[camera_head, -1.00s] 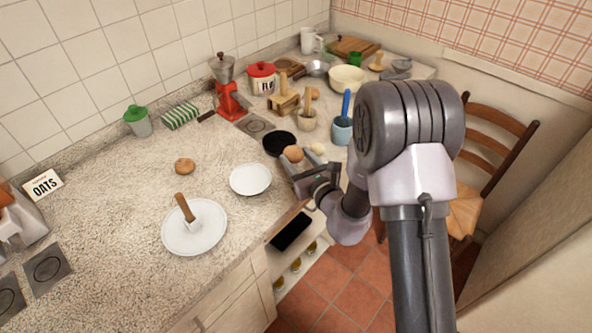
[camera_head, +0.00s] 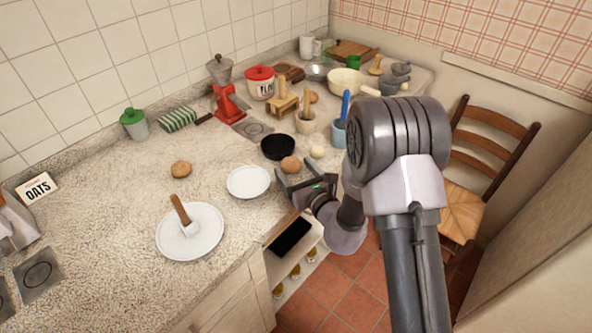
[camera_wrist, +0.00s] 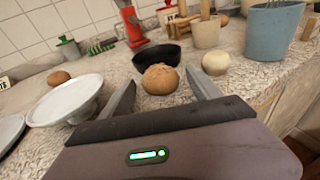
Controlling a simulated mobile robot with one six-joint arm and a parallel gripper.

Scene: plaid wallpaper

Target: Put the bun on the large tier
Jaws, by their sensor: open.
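A round, speckled brown bun (camera_head: 290,164) lies on the counter, just in front of a black bowl. In the wrist view the bun (camera_wrist: 160,79) sits between the fingertips of my gripper (camera_wrist: 161,82). The fingers are spread, with a gap visible on both sides of it. My gripper (camera_head: 305,179) also shows at the counter's front edge. A large white round tier (camera_head: 205,243) stands left of it, bearing a wooden-handled tool (camera_head: 181,212). A smaller white tier (camera_head: 249,182) stands between; it shows raised in the wrist view (camera_wrist: 66,100).
A second brown roundish item (camera_head: 181,169) lies behind the tiers. The black bowl (camera_head: 278,148), a pale ball (camera_head: 317,152), a mortar (camera_head: 305,122) and a blue utensil pot (camera_head: 339,135) stand close behind my gripper.

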